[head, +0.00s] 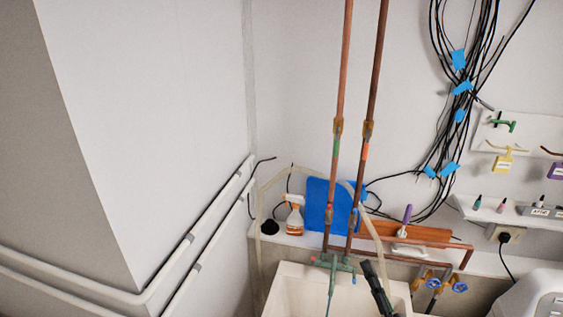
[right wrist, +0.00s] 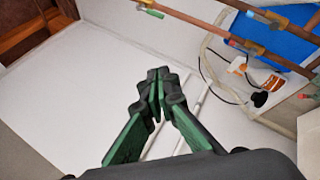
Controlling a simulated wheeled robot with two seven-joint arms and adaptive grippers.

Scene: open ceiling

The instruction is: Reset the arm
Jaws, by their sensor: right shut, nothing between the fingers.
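My right gripper (head: 370,270), dark with green finger parts, shows at the lower middle of the head view, over the pale sink. In the right wrist view my right gripper (right wrist: 160,82) fills the lower middle. Its fingers meet at the tips with nothing between them. It touches no object that I can make out. My left gripper is in neither view.
A pale sink (head: 288,300) with a green tap (head: 336,263) is at the bottom. Copper pipes (head: 343,70) rise behind it. An orange-white spray bottle (head: 294,217) and a blue board (head: 318,203) stand on the ledge. Black cables (head: 440,150) hang on the wall.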

